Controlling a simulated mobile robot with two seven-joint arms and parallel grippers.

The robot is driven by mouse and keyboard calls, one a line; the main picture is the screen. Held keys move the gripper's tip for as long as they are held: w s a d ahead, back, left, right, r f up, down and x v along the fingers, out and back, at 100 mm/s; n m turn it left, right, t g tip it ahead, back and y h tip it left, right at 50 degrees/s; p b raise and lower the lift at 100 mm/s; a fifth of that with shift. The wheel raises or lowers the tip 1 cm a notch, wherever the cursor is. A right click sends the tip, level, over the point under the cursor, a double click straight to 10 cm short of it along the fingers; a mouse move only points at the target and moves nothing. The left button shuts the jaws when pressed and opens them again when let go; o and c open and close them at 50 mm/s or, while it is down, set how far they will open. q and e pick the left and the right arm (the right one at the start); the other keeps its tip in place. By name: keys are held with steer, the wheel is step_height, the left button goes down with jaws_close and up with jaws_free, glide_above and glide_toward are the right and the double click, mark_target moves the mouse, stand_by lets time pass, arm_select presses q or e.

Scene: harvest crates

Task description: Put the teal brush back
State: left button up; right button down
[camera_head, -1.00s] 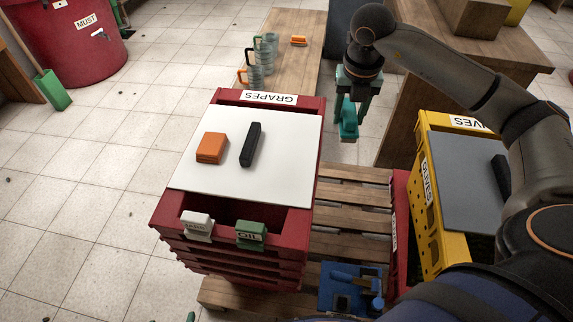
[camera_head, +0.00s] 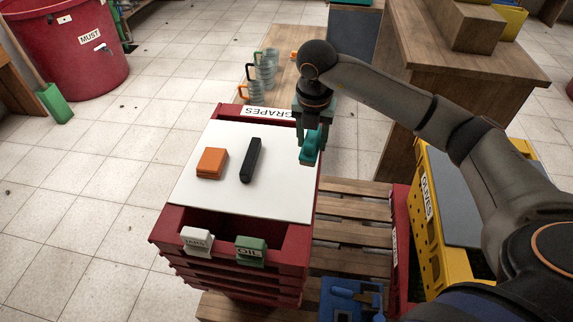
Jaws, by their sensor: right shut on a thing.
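The teal brush (camera_head: 308,150) is held in my right gripper (camera_head: 313,137), which is shut on it. The gripper points down over the right edge of the white board (camera_head: 220,190) on the red GRAPES crate (camera_head: 160,222). The brush seems to be above the board, but I cannot tell how high. An orange block (camera_head: 211,163) and a long black block (camera_head: 251,160) lie on the board, left of the brush. My left gripper is not in view.
White JARS (camera_head: 195,240) and green OIL (camera_head: 250,251) tags hang at the crate's near edge. A yellow OLIVES crate (camera_head: 427,205) stands right, and a blue tray (camera_head: 350,300) lies on the pallet (camera_head: 350,235). Glass mugs (camera_head: 264,70) stand on a bench behind.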

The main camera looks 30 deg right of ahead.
steer(key=a+f, duration=0.1)
steer(key=f, duration=0.1)
steer(key=w+a+f, duration=0.1)
steer(key=a+f, duration=0.1)
steer(key=w+a+f, duration=0.1)
steer(key=f, duration=0.1)
steer(key=shift+w+a, duration=0.15)
steer(key=shift+a, duration=0.25)
step_height(320, 180, down, 3)
steer(key=shift+w+a+r, duration=0.1)
steer(key=shift+a, duration=0.05)
steer(key=shift+f, duration=0.4)
steer(key=shift+c, duration=1.7)
jaws_free()
step_height(320, 180, up, 13)
steer(key=s, duration=0.1)
steer(key=shift+s+a+f, duration=0.15)
steer(key=shift+s, duration=0.1)
